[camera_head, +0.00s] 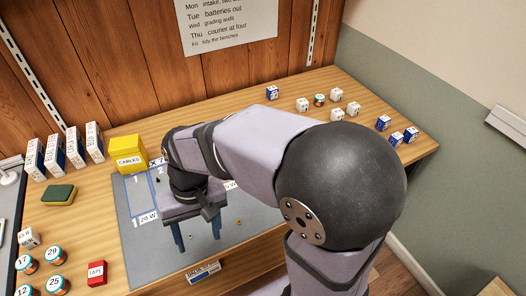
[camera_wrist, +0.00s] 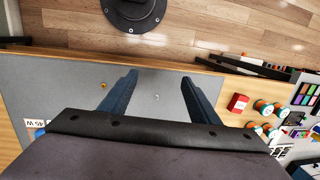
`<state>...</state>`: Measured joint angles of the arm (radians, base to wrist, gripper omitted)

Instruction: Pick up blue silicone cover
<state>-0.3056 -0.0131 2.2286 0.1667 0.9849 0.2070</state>
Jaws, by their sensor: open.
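My gripper (camera_head: 197,237) is open over the grey mat (camera_head: 150,265), its two blue fingers pointing down. In the wrist view the fingers of my gripper (camera_wrist: 159,77) stand apart with only bare mat and a tiny silver piece (camera_wrist: 156,97) showing between them. I cannot make out a blue silicone cover in either view. My arm and wrist hide part of the mat. A small patch of blue shows at the left edge of the wrist view, too small to identify.
A yellow CABLES box (camera_head: 127,155) stands behind the mat. A red TAPE box (camera_head: 96,273) and several labelled jars (camera_head: 54,256) are at the left. A small brass piece (camera_head: 239,222) lies on the mat. Several small boxes (camera_head: 337,113) stand at the far right.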

